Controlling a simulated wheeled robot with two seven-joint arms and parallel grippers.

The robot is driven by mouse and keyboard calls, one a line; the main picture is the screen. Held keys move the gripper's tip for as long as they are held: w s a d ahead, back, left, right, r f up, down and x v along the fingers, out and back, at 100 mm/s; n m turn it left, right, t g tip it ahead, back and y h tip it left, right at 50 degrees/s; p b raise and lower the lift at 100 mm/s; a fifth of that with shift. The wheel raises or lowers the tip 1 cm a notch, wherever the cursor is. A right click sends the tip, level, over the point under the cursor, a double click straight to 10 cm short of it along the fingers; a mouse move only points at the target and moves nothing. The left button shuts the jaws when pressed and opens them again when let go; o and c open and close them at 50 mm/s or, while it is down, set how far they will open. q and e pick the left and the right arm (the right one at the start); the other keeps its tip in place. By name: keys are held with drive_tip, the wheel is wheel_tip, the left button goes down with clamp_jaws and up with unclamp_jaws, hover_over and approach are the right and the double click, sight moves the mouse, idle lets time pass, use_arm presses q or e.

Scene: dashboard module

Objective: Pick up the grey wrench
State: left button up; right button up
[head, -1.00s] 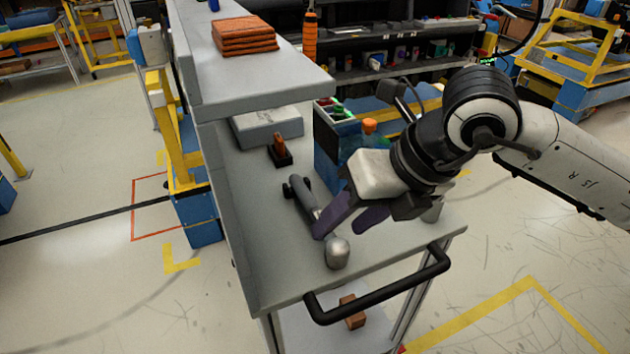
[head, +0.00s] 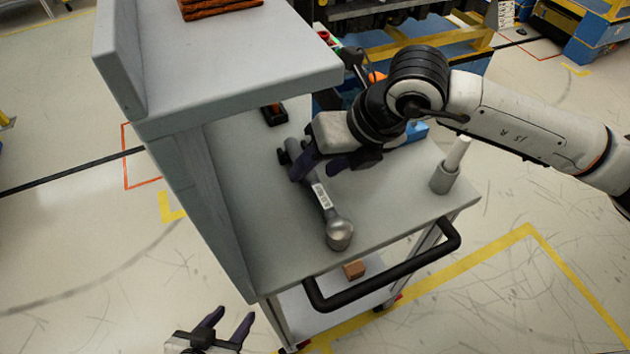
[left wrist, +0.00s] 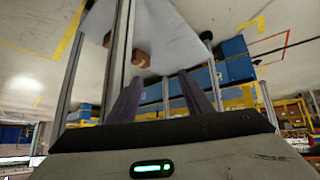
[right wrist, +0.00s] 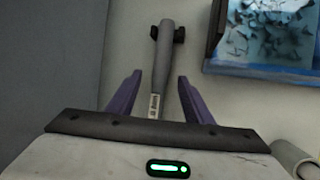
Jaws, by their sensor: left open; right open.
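The grey wrench (head: 323,196) lies on the grey cart top (head: 390,205), its rounded metal end toward the front edge and its dark-knobbed end further back. My right gripper (head: 318,172) is open over the back half of the wrench and hides part of it. In the right wrist view the wrench (right wrist: 163,65) runs between the two open purple fingers (right wrist: 158,88), with a white label near the palm. I cannot tell whether the fingers touch it. My left gripper (head: 228,325) is open and empty, low in front of the cart; its fingers also show in the left wrist view (left wrist: 158,90).
A raised grey shelf (head: 220,75) stands left of the wrench. A grey cup with a white cylinder (head: 446,176) stands at the right. A blue bin (right wrist: 265,35) is behind my right gripper. A black handle (head: 385,280) runs along the cart's front.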

drive_tip(key=shift+w+a+f, duration=0.2)
drive_tip(key=shift+a+f, duration=0.1)
drive_tip(key=shift+f, duration=0.25)
drive_tip(key=shift+w+a+f, duration=0.15)
drive_tip(key=shift+f, duration=0.25)
clamp_jaws()
use_arm(q)
drive_tip(key=shift+w+r, duration=0.4)
use_arm(e)
drive_tip(key=shift+r, duration=0.1)
